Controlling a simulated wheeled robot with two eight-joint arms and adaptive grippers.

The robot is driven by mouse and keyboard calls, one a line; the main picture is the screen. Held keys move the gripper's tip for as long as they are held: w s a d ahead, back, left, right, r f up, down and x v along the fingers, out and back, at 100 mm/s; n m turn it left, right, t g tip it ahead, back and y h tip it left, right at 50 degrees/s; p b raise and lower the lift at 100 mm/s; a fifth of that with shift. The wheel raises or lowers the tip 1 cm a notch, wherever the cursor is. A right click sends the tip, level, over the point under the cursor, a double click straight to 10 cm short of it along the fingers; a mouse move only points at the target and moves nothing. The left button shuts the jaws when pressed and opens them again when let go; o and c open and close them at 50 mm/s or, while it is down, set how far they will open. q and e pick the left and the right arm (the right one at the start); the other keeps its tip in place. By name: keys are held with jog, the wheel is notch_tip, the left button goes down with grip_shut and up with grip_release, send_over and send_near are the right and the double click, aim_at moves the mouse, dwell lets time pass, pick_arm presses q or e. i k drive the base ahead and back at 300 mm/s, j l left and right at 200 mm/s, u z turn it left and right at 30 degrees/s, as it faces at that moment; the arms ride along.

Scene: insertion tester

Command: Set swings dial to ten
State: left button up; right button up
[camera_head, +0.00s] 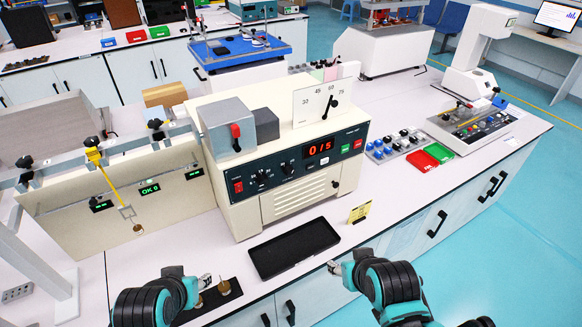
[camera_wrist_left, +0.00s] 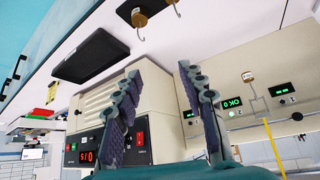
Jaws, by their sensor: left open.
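The cream tester (camera_head: 290,150) has a dark front panel with a red display (camera_head: 320,146) reading 015. Two small black knobs show on that panel, a left knob (camera_head: 263,175) and a right knob (camera_head: 288,168); their labels are too small to read. My left gripper (camera_head: 207,281) is low in front of the tester, apart from the panel. In the left wrist view its fingers (camera_wrist_left: 160,40) are spread with nothing between them. The panel appears inverted there, with the display (camera_wrist_left: 87,157) and the knob area partly behind one finger. My right gripper (camera_head: 338,267) is near the front edge; its jaw opening is unclear.
A black tray (camera_head: 293,247) lies before the tester, with a yellow card (camera_head: 360,212) to its right. Brass hooked weights (camera_head: 224,287) sit beside my left gripper. A cream board with green displays (camera_head: 149,189) stands left. A red rocker switch (camera_head: 238,187) is on the panel.

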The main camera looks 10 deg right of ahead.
aim_at(263, 181)
jog(key=k+l+z, duration=0.15)
jog(key=l, duration=0.6)
jog(key=l+z, duration=0.15)
jog(key=l, duration=0.6)
jog(key=k, duration=0.05)
